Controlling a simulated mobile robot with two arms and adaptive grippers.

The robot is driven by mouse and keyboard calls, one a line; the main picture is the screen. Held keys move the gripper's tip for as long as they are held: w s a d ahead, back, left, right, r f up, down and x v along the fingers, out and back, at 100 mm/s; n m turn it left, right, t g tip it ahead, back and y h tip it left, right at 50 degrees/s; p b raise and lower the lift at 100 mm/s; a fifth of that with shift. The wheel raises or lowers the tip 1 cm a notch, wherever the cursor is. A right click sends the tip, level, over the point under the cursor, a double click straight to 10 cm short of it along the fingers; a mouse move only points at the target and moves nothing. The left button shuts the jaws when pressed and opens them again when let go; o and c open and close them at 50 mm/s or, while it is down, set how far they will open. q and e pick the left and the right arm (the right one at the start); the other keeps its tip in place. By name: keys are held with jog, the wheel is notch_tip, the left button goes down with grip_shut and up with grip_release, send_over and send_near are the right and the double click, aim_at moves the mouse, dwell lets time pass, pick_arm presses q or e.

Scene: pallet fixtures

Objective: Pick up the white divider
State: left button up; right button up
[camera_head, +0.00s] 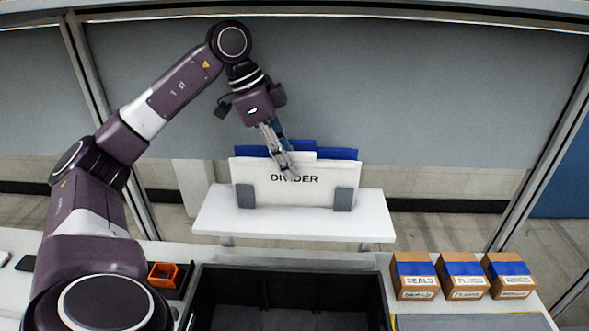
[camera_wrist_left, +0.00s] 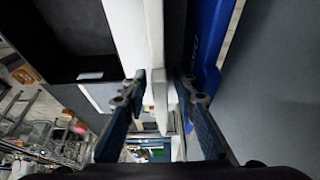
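The white divider (camera_head: 305,190), labelled "DIVIDER", stands upright on a small white shelf, between grey upright holders. My left gripper (camera_head: 286,168) reaches down over its top edge, with one finger in front of the lettering. The left wrist view shows the divider edge-on as a white strip (camera_wrist_left: 155,55) between the two fingers of my left gripper (camera_wrist_left: 160,88). The fingers are apart, with a gap visible beside the strip, so the gripper looks open around it. My right gripper is in neither view.
Blue panels (camera_head: 338,153) stand close behind the divider. The white shelf (camera_head: 225,215) has bare room on both sides. A black crate (camera_head: 290,271) is in front, with several labelled cartons (camera_head: 463,276) to its right and an orange box (camera_head: 163,275) to its left.

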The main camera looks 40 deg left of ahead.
pick_arm(q)
jog(key=shift+w+d, duration=0.55)
jog(key=shift+d, duration=0.05)
send_over(303, 206)
jog(key=shift+w+a+f+p, duration=0.15)
jog(key=shift+f+p, duration=0.3)
jog(key=shift+f, duration=1.95)
grip_shut()
